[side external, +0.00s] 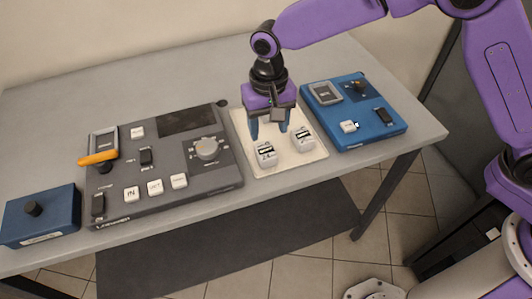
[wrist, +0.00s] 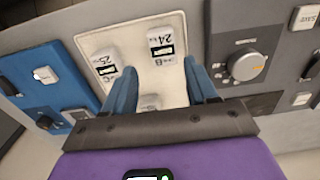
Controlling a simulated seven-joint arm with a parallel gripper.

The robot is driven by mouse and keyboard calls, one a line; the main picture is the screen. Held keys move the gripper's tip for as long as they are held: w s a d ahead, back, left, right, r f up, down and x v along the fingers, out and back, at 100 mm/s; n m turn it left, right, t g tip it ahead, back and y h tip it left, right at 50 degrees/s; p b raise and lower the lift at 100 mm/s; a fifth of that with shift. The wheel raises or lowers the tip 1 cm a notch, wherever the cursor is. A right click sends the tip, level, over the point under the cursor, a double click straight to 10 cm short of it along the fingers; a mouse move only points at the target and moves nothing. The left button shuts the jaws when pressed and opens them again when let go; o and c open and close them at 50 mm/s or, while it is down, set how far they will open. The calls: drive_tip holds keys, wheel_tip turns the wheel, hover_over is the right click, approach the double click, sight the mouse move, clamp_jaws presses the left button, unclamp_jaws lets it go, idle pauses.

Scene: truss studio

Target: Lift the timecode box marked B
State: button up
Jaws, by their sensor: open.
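The timecode box marked B (wrist: 165,46) is a small white block with a black display and "24" on top, at the upper middle of the wrist view. In the side view it appears to be the left white box (side external: 265,154). A similar box marked C (wrist: 105,66), with "25", is to its left in the wrist view and on the right in the side view (side external: 303,138). My purple gripper (side external: 269,134), with blue fingers, is open above the tray, behind B in the side view. It holds nothing.
The boxes stand on a cream tray (side external: 308,156) on a grey table (side external: 60,90). A grey control panel (side external: 215,175) lies left of the tray and a blue panel (side external: 375,135) right. A smaller blue box (side external: 55,222) stands at far left. The back of the table is clear.

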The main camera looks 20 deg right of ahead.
sight(266, 151)
drive_tip(key=f, duration=0.9)
drive_tip(key=shift+w+a+f, duration=0.1)
drive_tip(key=shift+w+a, duration=0.1)
drive_tip(key=shift+w, duration=0.05)
drive_tip(key=shift+c, duration=0.3)
drive_tip(key=c, duration=0.7)
